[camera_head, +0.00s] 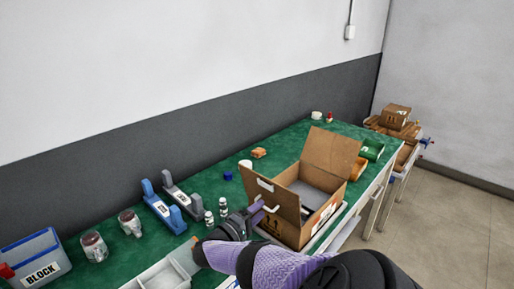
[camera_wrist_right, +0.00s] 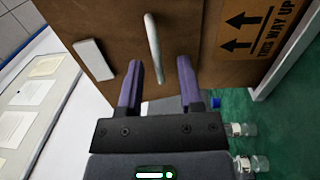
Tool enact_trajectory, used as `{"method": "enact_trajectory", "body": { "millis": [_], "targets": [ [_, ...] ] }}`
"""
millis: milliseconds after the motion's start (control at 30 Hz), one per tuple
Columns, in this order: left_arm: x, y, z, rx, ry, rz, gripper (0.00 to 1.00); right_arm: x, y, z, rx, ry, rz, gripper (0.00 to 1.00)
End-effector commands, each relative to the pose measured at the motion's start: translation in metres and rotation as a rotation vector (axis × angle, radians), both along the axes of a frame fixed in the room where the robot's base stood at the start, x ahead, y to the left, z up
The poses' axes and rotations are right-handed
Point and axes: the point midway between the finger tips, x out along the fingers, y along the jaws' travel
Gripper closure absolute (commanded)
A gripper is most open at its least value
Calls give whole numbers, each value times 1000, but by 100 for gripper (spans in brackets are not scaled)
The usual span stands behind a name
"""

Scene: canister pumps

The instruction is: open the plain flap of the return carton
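The return carton (camera_head: 326,210) is an open-topped brown box on the green bench. Its far flap (camera_head: 333,152) stands raised and shows a bare inner face. Its near-left flap (camera_head: 285,200) is tilted up, with a white label (camera_head: 265,185) and a white handle (camera_head: 270,208). My right gripper (camera_head: 260,212) is at this flap. In the right wrist view, the open purple fingers (camera_wrist_right: 160,72) lie either side of the lower end of the white handle (camera_wrist_right: 153,45), with a gap to it. Whether they reach its depth is unclear. My left gripper is out of view.
Small vials (camera_head: 209,219) stand left of the carton, near a blue stand (camera_head: 163,207) and a grey stand (camera_head: 182,196). A blue bin (camera_head: 35,262) is far left. A white tray (camera_head: 165,275) lies at the front.

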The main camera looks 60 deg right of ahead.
Motion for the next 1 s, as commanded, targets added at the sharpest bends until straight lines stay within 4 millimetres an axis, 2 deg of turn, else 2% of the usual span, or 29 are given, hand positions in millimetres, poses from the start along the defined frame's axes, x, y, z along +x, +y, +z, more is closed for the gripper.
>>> {"method": "enact_trajectory", "body": {
  "millis": [267, 367, 600, 700, 1000],
  "targets": [
    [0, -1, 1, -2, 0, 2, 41, 1, 2, 0, 0, -1, 0, 52],
    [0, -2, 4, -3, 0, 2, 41, 6, 17, 0, 4, -1, 2, 52],
    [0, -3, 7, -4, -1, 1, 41, 22, 75, -5, 3, -1, 1, 52],
    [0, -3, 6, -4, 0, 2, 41, 26, 89, -6, 1, 0, 0, 52],
    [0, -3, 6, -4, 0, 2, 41, 28, 96, -6, 0, 0, -1, 52]
  ]
}}
